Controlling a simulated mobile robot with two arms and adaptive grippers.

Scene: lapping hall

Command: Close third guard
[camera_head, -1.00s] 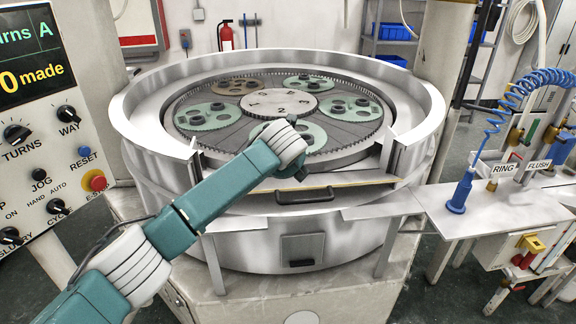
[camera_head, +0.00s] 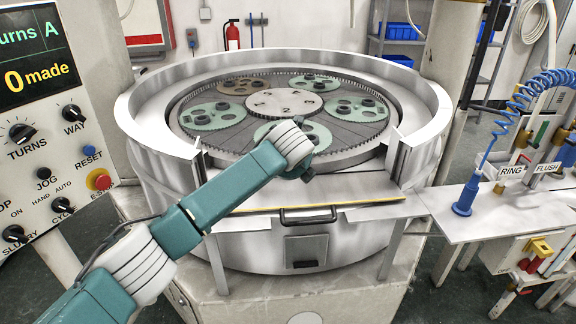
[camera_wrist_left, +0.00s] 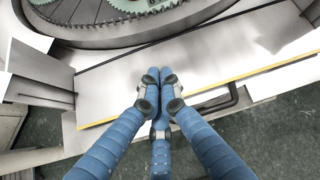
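The front guard (camera_head: 355,188) is a pale flat panel with a yellow-striped outer edge and a dark bar handle (camera_head: 310,217). It sits at the front gap in the round machine's rim and lies tilted outward, with its upper face showing. My left gripper (camera_head: 318,184) is over the guard's middle. In the left wrist view its blue fingers (camera_wrist_left: 160,82) are drawn together over the panel (camera_wrist_left: 115,90), beside the handle (camera_wrist_left: 225,102), with nothing seen between them. Contact with the panel cannot be told. My right gripper is not in view.
Geared discs (camera_head: 290,103) lie inside the machine's rim (camera_head: 150,130). A control panel (camera_head: 50,150) stands at the left. A side bench (camera_head: 440,222) with a blue coiled hose (camera_head: 480,165) stands at the right. The floor in front is partly open.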

